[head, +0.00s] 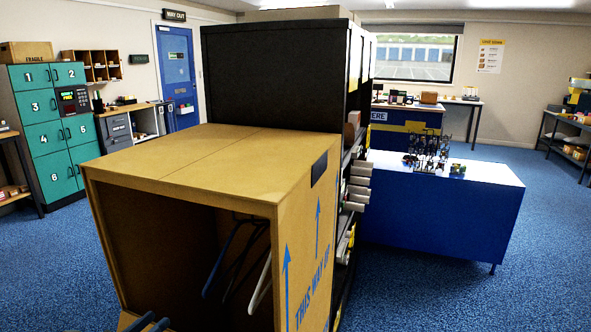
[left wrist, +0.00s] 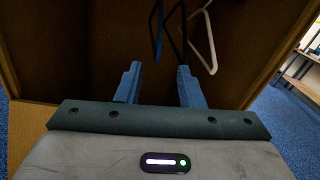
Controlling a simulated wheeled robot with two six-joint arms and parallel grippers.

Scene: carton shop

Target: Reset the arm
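My left gripper (head: 149,323) shows at the bottom edge of the head view, in front of the open side of a tall brown carton (head: 215,160). In the left wrist view the left gripper's two blue fingers (left wrist: 157,78) stand apart with nothing between them. They point into the carton's dark inside. A blue hanger (head: 222,265), a dark hanger (head: 243,262) and a white hanger (head: 260,285) hang inside the carton, beyond the fingertips. My right gripper is in neither view.
A black shelf unit (head: 270,75) stands right behind the carton. A blue table with a white top (head: 440,210) is to the right. Green lockers (head: 45,130) and a blue door (head: 177,75) are at the back left. Blue carpet is clear at left and right.

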